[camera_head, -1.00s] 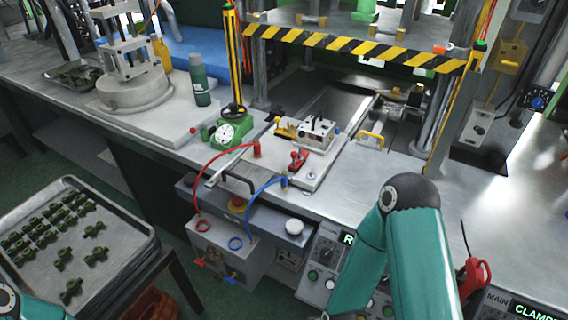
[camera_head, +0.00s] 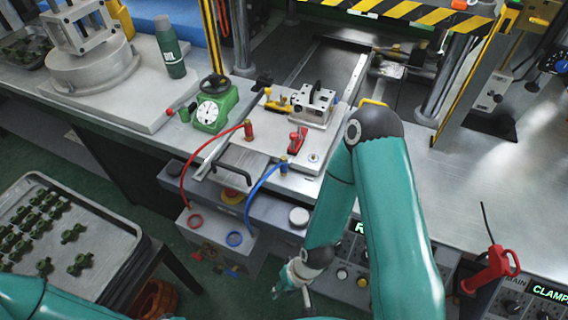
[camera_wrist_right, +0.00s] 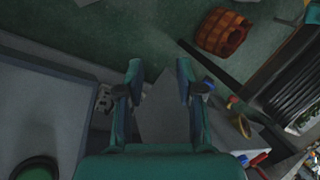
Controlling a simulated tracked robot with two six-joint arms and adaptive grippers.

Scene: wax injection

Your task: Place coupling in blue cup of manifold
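A grey box with a red ring cup (camera_head: 195,221) and a blue ring cup (camera_head: 234,239), which looks like the manifold, hangs below the bench front. A blue hose (camera_head: 262,184) and a red hose (camera_head: 186,170) run from it up to end fittings on the bench plate. My left gripper is out of view.
A tray (camera_head: 128,234) of green parts stands at left, with an orange basket (camera_head: 157,300) beside it; the basket also shows in the wrist view (camera_wrist_right: 224,31). A green dial device (camera_head: 214,110) and a metal block (camera_head: 312,104) stand on the bench. Control panels line the front.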

